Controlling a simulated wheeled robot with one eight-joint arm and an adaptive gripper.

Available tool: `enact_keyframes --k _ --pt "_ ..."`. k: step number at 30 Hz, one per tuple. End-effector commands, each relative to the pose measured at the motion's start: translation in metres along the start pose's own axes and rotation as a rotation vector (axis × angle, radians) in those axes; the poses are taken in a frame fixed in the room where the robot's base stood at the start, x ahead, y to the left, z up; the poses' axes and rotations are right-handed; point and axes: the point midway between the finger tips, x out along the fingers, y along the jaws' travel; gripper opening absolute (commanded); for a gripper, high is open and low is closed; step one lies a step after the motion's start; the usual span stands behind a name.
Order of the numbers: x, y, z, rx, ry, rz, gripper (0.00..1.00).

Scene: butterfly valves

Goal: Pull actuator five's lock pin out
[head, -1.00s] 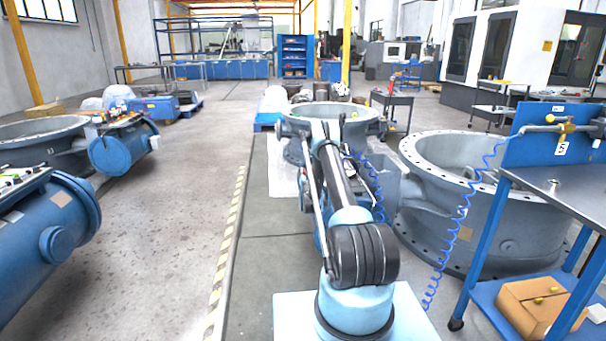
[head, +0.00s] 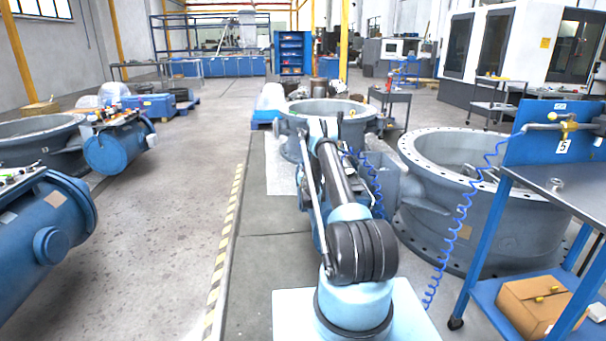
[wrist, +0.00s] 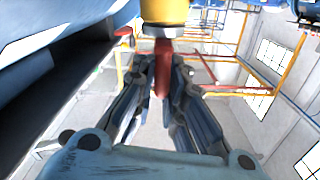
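In the wrist view a red strip-like piece (wrist: 163,62), which looks like the lock pin or its tag, hangs below a yellow cylindrical part with a grey ring (wrist: 166,12). My gripper (wrist: 164,75) has its two dark fingers leaning inward, with their tips close on both sides of the red piece. It appears shut on it. Where the pin enters its seat is not visible. In the head view my arm stretches forward over the blue actuator, and my gripper and the pin are hidden behind it.
A large grey valve body (head: 475,205) stands right of my arm, another (head: 325,113) ahead. A blue bench (head: 545,185) with a "5" tag (head: 563,146) stands at the right. A coiled blue hose (head: 462,225) hangs beside it.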

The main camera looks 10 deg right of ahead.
Motion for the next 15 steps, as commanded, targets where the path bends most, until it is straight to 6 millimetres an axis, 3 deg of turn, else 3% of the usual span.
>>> enact_keyframes --k 7,15 --pt "0.0 -0.003 -0.004 0.002 -0.001 -0.002 0.0" --pt "-0.001 -0.01 -0.034 0.002 0.0 -0.003 0.0"
